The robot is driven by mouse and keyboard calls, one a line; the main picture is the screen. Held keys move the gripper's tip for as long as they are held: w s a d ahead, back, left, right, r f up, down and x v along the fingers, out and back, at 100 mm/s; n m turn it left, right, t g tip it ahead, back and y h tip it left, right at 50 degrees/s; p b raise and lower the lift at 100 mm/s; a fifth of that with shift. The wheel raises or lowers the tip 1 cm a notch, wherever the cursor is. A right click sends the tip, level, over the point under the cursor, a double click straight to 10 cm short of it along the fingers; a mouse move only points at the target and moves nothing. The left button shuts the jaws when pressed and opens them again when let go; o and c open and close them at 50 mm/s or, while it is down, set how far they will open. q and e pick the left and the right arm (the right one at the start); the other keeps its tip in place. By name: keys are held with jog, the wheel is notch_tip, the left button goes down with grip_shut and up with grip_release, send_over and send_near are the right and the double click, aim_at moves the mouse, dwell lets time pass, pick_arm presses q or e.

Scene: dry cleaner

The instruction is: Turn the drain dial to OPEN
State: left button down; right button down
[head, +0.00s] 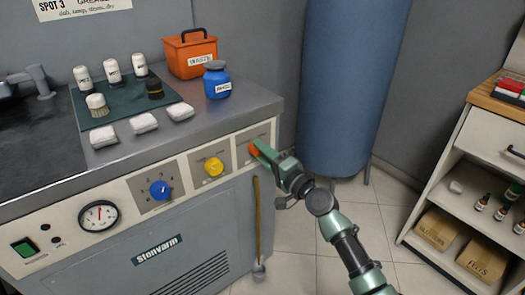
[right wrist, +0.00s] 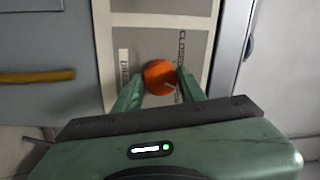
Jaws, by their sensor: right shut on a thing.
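The drain dial is the orange-red knob (head: 254,150) at the right end of the machine's front panel. In the right wrist view the orange dial (right wrist: 159,76) sits on a grey plate (right wrist: 143,45). A small pale mark shows on the dial's lower right. My right gripper (head: 258,150) is shut on the dial, one finger on each side, as the right wrist view also shows (right wrist: 157,90). My left gripper is not in view.
A yellow dial (head: 213,167) and a blue dial (head: 160,189) sit left along the panel. A brass-coloured rod (head: 257,225) hangs below. A blue tank (head: 345,85) stands behind, and a shelf unit (head: 475,170) stands right. A blue jar (head: 217,80) stands on the counter.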

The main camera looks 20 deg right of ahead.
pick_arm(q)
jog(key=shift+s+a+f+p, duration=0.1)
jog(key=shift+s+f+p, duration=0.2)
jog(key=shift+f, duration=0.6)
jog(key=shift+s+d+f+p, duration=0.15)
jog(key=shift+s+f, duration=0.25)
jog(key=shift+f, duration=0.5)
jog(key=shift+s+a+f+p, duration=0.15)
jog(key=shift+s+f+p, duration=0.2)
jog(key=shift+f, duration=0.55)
pick_arm(e)
jog(key=shift+m+h, duration=0.3)
jog(key=shift+m, duration=2.1)
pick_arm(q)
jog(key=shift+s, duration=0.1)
pick_arm(e)
jog(key=c, duration=0.8)
grip_release()
jog(key=shift+c, duration=0.2)
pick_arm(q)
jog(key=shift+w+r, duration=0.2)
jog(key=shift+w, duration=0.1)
pick_arm(e)
jog(key=v, duration=0.7)
jog(key=shift+s+f, duration=0.2)
jog(key=shift+s, duration=0.15)
